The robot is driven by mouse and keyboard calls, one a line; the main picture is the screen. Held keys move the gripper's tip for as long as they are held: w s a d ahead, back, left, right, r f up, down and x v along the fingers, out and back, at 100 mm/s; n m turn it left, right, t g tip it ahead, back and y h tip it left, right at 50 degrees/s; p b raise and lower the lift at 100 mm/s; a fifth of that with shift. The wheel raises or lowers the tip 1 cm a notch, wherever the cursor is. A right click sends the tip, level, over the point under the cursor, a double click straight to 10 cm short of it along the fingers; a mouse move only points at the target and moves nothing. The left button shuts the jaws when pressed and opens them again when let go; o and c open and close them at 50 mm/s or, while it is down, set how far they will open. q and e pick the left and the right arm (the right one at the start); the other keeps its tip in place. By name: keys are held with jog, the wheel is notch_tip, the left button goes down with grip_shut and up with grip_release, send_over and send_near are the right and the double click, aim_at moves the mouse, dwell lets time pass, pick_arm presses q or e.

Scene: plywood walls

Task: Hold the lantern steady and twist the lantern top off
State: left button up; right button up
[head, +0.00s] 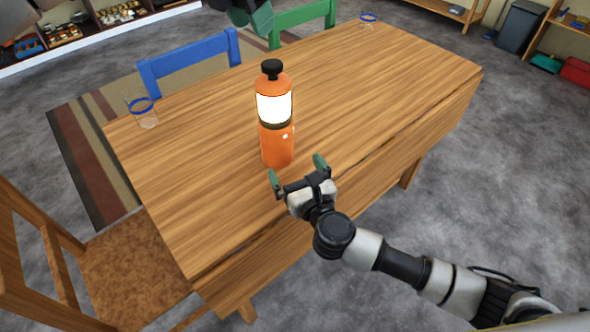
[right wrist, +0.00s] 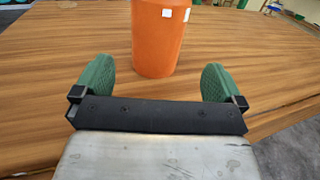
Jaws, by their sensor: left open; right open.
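The orange lantern (head: 277,148) stands upright on the wooden table, with a glowing white middle band. Its lantern top (head: 272,82) is orange with a black knob and is on the lantern. In the right wrist view only the lantern's lower orange body (right wrist: 157,40) shows; its upper part is out of frame. My right gripper (head: 297,172) is open just in front of the lantern's base, its green fingers apart and empty. In the right wrist view the lantern stands beyond the fingertips, between their lines. My left gripper (head: 252,14) is open high above the table's far side, partly cut off by the top edge.
The wooden table (head: 390,100) is mostly clear around the lantern. A blue-rimmed glass (head: 146,114) stands at its left end and another glass (head: 367,21) at the far right. A blue chair (head: 190,62), a green chair (head: 300,20) and a wooden chair (head: 125,270) surround it.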

aim_at(277, 140)
jog(key=shift+a+f, duration=0.1)
jog(key=shift+a, duration=0.05)
jog(key=shift+w+a, duration=0.15)
jog(key=shift+w, duration=0.2)
jog(key=x, duration=0.9)
jog(key=shift+w+a+f, duration=0.1)
jog(key=shift+w+f, duration=0.05)
jog(key=shift+w, duration=0.25)
